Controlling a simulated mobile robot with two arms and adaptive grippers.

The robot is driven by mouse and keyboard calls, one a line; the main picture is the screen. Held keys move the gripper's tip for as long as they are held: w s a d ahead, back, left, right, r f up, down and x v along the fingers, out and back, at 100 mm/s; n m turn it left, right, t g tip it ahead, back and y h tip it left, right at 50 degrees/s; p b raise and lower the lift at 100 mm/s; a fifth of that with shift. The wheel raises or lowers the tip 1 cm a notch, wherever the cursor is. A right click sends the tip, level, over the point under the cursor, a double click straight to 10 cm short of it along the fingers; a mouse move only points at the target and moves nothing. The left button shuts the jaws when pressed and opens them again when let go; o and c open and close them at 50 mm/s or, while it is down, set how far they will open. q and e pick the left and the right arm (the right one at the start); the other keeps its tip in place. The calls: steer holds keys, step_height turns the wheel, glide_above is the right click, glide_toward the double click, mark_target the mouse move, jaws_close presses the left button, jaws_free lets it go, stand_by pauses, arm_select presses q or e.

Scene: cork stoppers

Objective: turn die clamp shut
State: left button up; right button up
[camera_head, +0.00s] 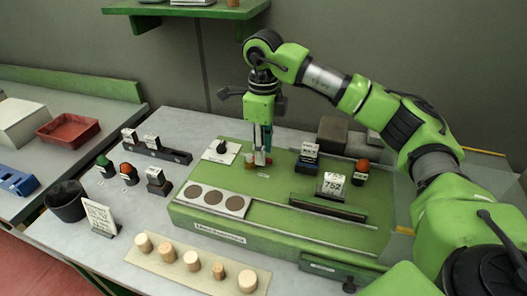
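My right gripper (262,157) points straight down over the rear left part of the green machine bed (290,224). Its fingertips are at a small reddish part (249,158) on the bed. The fingers hide much of that part, and I cannot tell whether they touch it or grip it. A white plate with a black knob (221,147) lies just left of the gripper. No readable label marks the die clamp, so I cannot tell for sure which part it is. My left gripper is not in view.
Several cork stoppers (192,260) stand on a strip in front. A white plate with dark discs (213,199) lies on the bed's left. A block labelled 752 (332,186) and a red-topped piece (361,171) stand right of the gripper. A black cup (66,200) stands far left.

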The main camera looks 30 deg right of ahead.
step_height(320, 180, up, 11)
stand_by(0.3)
stand_by(0.5)
